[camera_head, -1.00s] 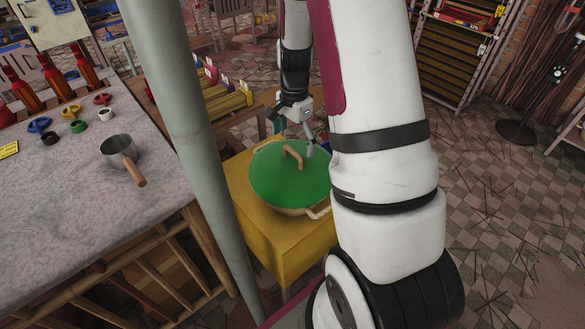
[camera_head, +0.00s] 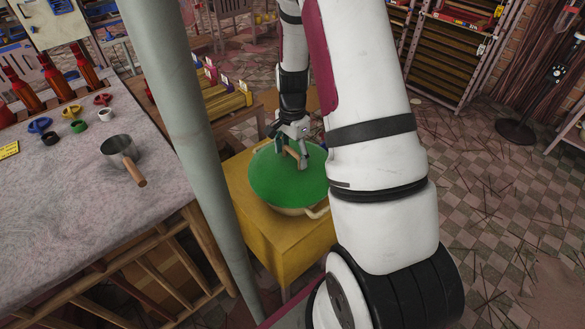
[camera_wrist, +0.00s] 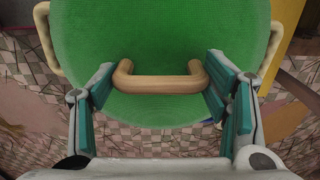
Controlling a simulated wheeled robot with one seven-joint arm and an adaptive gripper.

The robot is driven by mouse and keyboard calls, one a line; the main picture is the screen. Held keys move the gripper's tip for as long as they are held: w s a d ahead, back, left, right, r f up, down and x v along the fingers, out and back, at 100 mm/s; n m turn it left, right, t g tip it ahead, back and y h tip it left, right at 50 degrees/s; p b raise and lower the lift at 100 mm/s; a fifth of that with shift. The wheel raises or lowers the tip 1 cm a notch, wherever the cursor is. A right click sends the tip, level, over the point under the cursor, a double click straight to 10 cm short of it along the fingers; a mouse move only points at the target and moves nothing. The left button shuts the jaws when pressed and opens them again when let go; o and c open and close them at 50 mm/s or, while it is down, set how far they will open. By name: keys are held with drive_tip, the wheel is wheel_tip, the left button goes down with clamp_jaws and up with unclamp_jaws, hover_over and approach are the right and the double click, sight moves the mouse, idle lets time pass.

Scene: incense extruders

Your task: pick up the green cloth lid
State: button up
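The green cloth lid (camera_head: 287,184) sits on a light-coloured pot (camera_head: 300,211) with side handles. The pot stands on a yellow box-like stand. The lid has a wooden bar handle (camera_wrist: 160,84), which spans the gap between my fingers in the wrist view. My gripper (camera_head: 291,150) is at the lid's handle, over the far part of the lid. In the wrist view, my gripper (camera_wrist: 162,97) is open, with one teal-padded finger beyond each end of the handle. The fingers look apart from the handle or only just beside it. The lid's far edge is cut off in the wrist view.
The yellow stand (camera_head: 284,250) is close to a grey post (camera_head: 190,130) on its left. A stone-topped table (camera_head: 60,210) at left holds a metal saucepan (camera_head: 119,150), bottles and small rings. Open tiled floor (camera_head: 500,230) lies to the right.

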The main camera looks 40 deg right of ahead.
drive_tip(key=shift+c, duration=0.7)
